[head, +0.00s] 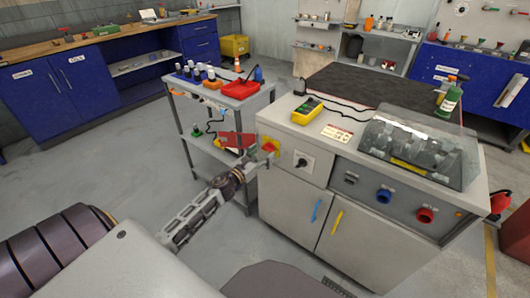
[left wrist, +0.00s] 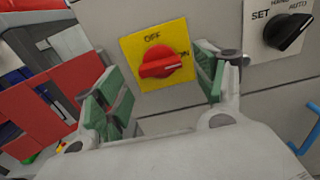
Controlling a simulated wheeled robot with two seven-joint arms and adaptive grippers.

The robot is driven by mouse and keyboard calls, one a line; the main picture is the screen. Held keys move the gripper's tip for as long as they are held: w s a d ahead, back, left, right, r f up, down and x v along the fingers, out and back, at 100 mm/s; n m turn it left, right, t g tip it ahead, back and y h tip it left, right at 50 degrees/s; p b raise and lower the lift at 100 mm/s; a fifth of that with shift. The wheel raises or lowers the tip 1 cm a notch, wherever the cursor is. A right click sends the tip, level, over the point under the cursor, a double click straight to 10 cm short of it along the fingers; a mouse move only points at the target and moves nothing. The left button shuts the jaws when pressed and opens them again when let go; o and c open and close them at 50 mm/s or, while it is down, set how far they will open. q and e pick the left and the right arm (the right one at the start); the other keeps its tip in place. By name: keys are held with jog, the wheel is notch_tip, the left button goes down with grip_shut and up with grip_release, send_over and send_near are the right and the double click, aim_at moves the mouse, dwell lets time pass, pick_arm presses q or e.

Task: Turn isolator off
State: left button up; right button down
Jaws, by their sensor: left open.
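The isolator is a red rotary knob (left wrist: 160,64) on a yellow plate (left wrist: 133,48) on the cabinet front. Its handle lies roughly level, pointing right toward the ON label; the OFF label is above it. In the head view the isolator (head: 268,148) is at the cabinet's left end, partly behind the gripper. My left gripper (head: 256,160) is open, its green-padded fingers on either side of the knob in the left wrist view (left wrist: 160,82). Gaps show between both fingers and the knob. My right gripper is not in view.
A black SET/HAND/AUTO selector (left wrist: 292,32) sits right of the isolator. The cabinet (head: 290,205) carries blue and yellow handles, with blue and red round controls (head: 425,215) further right. A grey trolley (head: 240,105) with red items stands close on the left. Open floor lies in front.

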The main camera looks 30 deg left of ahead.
aim_at(268, 149)
pick_arm(q)
jog(key=shift+w+d, duration=0.1)
jog(key=shift+w, duration=1.15)
jog(key=shift+c, duration=0.5)
jog(key=c, duration=1)
